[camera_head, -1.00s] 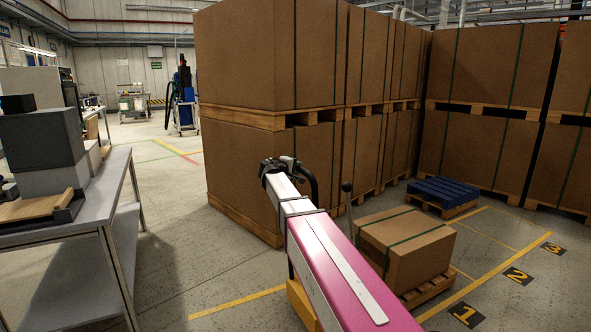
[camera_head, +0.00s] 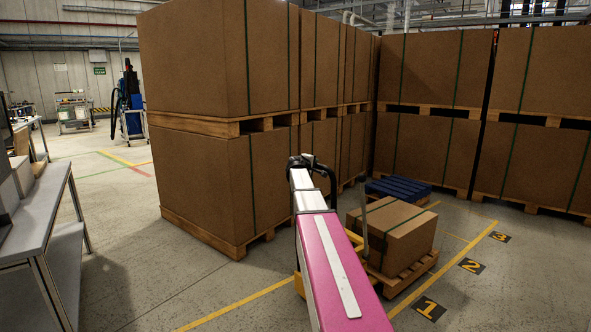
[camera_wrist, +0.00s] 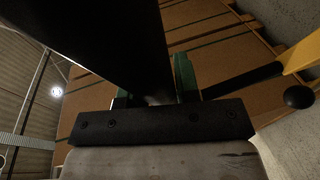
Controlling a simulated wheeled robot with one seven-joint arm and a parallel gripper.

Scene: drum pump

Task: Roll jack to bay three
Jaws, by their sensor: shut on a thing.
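The yellow jack (camera_head: 355,238) shows only in part behind my pink arm in the head view; its yellow bodywork also shows at the upper right of the wrist view (camera_wrist: 304,52). A strapped carton (camera_head: 402,232) on a wooden pallet (camera_head: 408,273) sits close in front of it; its forks are hidden. In the wrist view my gripper (camera_wrist: 155,95) has its green-edged fingers on either side of a thick black bar, the jack's handle (camera_wrist: 110,45), and is shut on it. The bay three marker (camera_head: 500,237) lies farther back at right, beyond markers two and one.
A blue pallet (camera_head: 398,188) lies on the floor behind the carton. Tall stacks of cartons (camera_head: 215,70) stand at left and along the back. Yellow lines (camera_head: 455,262) edge the bays. A grey table (camera_head: 40,225) stands at left. Floor between table and stack is clear.

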